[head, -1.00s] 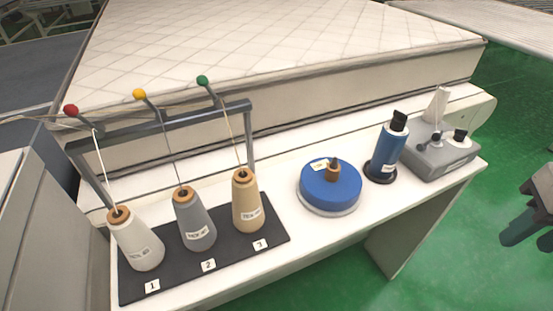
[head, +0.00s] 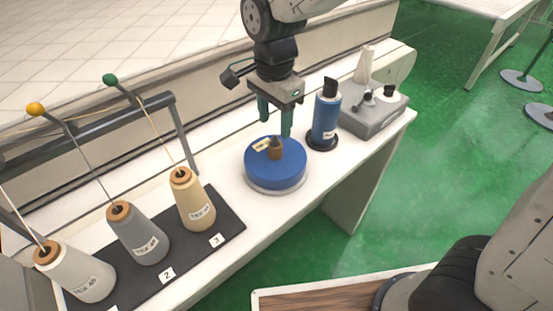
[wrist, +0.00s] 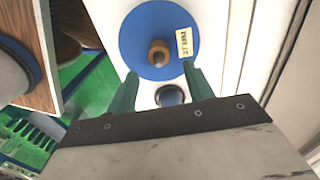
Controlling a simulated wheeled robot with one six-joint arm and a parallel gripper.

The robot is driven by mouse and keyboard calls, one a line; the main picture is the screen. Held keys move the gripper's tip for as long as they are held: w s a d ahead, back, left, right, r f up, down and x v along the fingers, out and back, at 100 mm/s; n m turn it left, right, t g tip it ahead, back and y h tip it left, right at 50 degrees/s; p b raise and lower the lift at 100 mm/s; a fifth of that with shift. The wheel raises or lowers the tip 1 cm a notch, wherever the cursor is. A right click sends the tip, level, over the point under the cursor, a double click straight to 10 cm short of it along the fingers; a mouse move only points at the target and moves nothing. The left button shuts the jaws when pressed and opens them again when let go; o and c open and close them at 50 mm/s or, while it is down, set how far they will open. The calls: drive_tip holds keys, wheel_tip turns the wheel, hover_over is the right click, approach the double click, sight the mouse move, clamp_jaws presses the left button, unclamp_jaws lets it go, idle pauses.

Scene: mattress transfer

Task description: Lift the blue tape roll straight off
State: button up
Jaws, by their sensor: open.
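The blue tape roll (head: 262,172) lies flat on a pale round base on the white bench, with a brown peg (head: 276,150) standing up through its middle and a small label on top. It also shows in the wrist view (wrist: 138,49), with the label (wrist: 184,42) near its edge. My gripper (head: 275,128) is open and empty, its two green fingers pointing down above the roll's far side. In the wrist view the green fingertips (wrist: 160,70) appear spread near the roll's lower edge. I cannot tell whether they touch it.
A blue bottle (head: 325,118) stands on a black disc close right of the roll. A grey block with small fittings (head: 372,120) is farther right. Thread cones on a black mat (head: 226,226), under a grey frame (head: 172,97), stand left. The mattress (head: 110,45) lies behind.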

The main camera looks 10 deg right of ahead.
sight(275, 145)
wheel_tip(275, 145, down, 8)
drive_tip(key=shift+r, duration=0.1)
clamp_jaws()
idle(0.4)
